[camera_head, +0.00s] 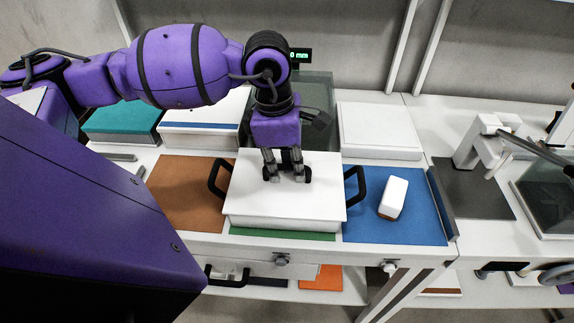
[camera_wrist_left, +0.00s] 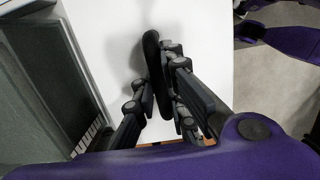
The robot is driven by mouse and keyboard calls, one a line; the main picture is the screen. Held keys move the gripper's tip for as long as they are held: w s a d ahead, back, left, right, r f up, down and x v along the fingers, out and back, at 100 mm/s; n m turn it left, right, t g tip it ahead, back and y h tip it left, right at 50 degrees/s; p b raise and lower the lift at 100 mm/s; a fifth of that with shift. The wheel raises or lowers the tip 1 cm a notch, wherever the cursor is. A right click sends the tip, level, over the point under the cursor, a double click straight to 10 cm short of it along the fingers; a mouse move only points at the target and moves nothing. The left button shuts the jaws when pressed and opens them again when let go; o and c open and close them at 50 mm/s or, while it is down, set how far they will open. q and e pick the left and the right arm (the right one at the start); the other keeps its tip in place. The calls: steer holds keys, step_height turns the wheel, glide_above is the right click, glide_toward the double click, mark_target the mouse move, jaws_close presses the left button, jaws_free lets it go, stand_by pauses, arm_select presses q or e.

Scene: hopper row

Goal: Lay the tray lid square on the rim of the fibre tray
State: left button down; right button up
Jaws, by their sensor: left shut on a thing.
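The white tray lid (camera_head: 310,202) lies over the fibre tray (camera_head: 285,224), a white box with black loop handles (camera_head: 217,178) (camera_head: 355,187) at its left and right. The lid hides the tray's inside and rim; I cannot tell whether it rests fully on the rim. My left gripper (camera_head: 287,175) points down at the lid's middle and is shut on its black grip. In the left wrist view, the fingers (camera_wrist_left: 157,88) are on either side of that grip (camera_wrist_left: 152,60), above the lid's white surface (camera_wrist_left: 108,40). My right gripper is not seen.
The tray stands on a green mat (camera_head: 285,235) between a brown mat (camera_head: 185,190) and a blue mat (camera_head: 405,225). A white and brown block (camera_head: 393,196) lies on the blue mat. White boxes (camera_head: 378,130) (camera_head: 205,115) and a teal-topped one (camera_head: 122,120) stand behind.

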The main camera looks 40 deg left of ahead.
arm_select(q)
steer(key=shift+f, duration=0.25)
steer(key=c, duration=1.7)
jaws_free()
steer(key=r, duration=0.8)
steer(key=a+r, duration=0.1)
steer(key=r, duration=0.3)
steer(key=shift+s+a, duration=0.1)
steer(key=shift+s, duration=0.3)
